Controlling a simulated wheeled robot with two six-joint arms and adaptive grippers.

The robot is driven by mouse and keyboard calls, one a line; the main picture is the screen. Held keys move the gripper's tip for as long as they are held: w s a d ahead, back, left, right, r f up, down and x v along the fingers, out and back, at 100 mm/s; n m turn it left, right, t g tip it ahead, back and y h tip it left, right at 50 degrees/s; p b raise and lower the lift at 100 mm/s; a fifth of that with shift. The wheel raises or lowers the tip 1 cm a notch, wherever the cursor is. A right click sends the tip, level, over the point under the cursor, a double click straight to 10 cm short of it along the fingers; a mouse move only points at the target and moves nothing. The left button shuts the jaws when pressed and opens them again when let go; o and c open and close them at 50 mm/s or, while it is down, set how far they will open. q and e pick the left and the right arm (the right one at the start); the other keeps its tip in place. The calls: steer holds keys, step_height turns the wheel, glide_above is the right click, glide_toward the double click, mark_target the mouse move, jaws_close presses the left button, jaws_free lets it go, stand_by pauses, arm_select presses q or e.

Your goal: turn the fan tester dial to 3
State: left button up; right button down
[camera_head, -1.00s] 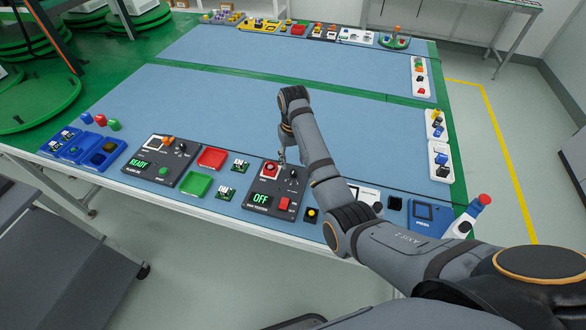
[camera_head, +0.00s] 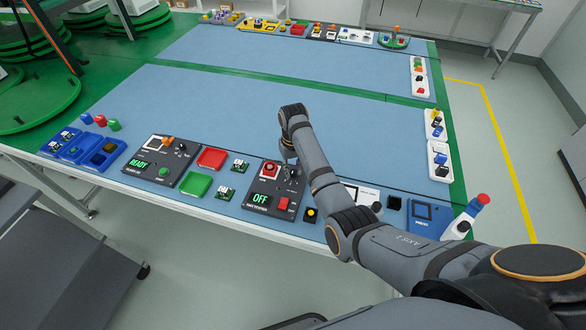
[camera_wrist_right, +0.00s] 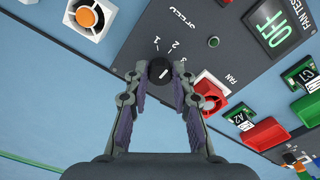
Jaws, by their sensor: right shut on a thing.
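The fan tester (camera_head: 247,207) is a dark panel near the table's front edge. Its display (camera_head: 262,200) reads OFF, also in the right wrist view (camera_wrist_right: 272,24). In the right wrist view, the black speed dial (camera_wrist_right: 159,71) has a short white mark, and the numerals 1, 2 and 3 stand around it. I cannot tell surely which numeral the mark meets. My right gripper (camera_wrist_right: 160,78) is shut on the dial, one finger on each side. In the head view this gripper (camera_head: 290,163) is partly hidden by its arm. My left gripper is not in view.
On the panel are a red fan part (camera_head: 271,170) and a red switch (camera_head: 283,203). A green tray (camera_head: 195,185), a red tray (camera_head: 212,157) and another panel reading READY (camera_head: 133,171) stand left. The mat (camera_head: 230,105) behind is clear.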

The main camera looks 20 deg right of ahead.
steer(key=shift+r+m+p, duration=0.2)
steer(key=shift+m+p, duration=0.3)
steer(key=shift+p, duration=0.35)
steer(key=m+p, duration=0.3)
steer(key=shift+m+p, duration=1.05)
steer(key=shift+m, duration=0.15)
steer(key=shift+f+m+p, duration=0.15)
steer(key=shift+m+p, duration=0.45)
steer(key=shift+m, duration=0.6)
steer(key=c, duration=1.1)
jaws_free()
